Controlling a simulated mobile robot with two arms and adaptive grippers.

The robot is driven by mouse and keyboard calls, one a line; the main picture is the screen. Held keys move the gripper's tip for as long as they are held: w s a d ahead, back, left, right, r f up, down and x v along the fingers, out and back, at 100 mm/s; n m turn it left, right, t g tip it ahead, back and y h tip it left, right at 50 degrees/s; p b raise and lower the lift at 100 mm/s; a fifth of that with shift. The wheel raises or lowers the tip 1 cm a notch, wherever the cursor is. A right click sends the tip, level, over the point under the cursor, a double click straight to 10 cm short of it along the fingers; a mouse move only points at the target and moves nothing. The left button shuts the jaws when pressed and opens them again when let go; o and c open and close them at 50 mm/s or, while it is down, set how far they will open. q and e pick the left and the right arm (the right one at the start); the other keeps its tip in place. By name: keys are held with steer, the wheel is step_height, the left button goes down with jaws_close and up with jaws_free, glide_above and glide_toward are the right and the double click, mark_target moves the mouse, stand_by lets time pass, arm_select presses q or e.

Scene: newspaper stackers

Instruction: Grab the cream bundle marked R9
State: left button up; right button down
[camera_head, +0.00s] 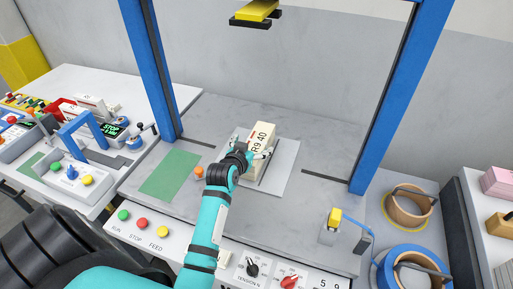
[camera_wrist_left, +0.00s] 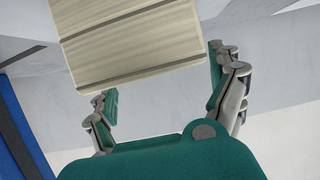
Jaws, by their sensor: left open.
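The cream bundle marked R9 40 (camera_head: 262,136) stands on a light grey plate (camera_head: 285,172) in the middle of the grey machine bed. My left gripper (camera_head: 254,151) is at the near, lower part of the bundle, with its fingers spread. In the left wrist view the bundle (camera_wrist_left: 130,45) fills the upper middle, with dark bands across its layered side. The open fingers of my left gripper (camera_wrist_left: 162,76) are to either side of it, with a visible gap at the right finger. Contact at the left finger is unclear. My right gripper is not in view.
Blue posts (camera_head: 158,75) flank the bed, and a yellow-and-black head (camera_head: 255,13) hangs above. A green mat (camera_head: 170,174) lies left. A small orange knob (camera_head: 199,171) is near my arm. A yellow switch (camera_head: 334,217) stands right, beside strap rolls (camera_head: 408,208).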

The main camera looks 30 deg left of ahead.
arm_select(q)
steer(key=shift+x, duration=1.3)
steer(key=c, duration=1.7)
steer(key=shift+w+r, duration=0.1)
steer(key=shift+r, duration=0.1)
steer(key=shift+c, duration=0.2)
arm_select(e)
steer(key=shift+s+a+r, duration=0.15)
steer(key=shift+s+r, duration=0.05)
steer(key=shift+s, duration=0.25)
